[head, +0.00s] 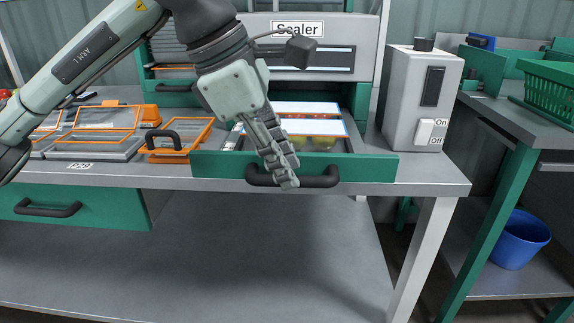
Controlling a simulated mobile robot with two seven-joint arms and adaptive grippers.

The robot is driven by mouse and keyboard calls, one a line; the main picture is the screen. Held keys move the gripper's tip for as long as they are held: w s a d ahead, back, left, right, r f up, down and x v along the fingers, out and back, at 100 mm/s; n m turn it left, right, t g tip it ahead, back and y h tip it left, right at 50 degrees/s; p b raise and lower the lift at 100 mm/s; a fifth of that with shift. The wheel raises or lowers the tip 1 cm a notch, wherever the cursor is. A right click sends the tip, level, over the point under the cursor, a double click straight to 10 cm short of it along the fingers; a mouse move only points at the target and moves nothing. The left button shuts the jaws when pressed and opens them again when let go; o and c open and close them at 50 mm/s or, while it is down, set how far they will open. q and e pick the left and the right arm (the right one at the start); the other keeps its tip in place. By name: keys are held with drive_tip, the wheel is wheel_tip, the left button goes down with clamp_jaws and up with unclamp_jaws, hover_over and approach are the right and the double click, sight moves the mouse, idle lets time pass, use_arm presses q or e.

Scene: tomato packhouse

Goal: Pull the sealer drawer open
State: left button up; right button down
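The sealer (345,32) stands at the back of the bench, with its name on a sign at the top. Its drawer (360,167), with a green front, stands out from the machine toward the bench's front edge. The black drawer handle (322,180) is a bar across the front. My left gripper (284,172) reaches down over the drawer front, its fingers together across the middle of the handle, and looks shut on it. The fingers hide part of the handle. My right gripper is not in view.
A grey switch box (410,110) with On and Off marks stands right of the drawer. Orange-framed trays (98,130) lie on the bench at left, above a green drawer (75,206). A blue bucket (520,240) is at right. Space below the bench is clear.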

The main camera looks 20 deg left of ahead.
use_arm(q)
drive_tip(key=v, duration=1.1)
drive_tip(key=shift+s+f, duration=0.1)
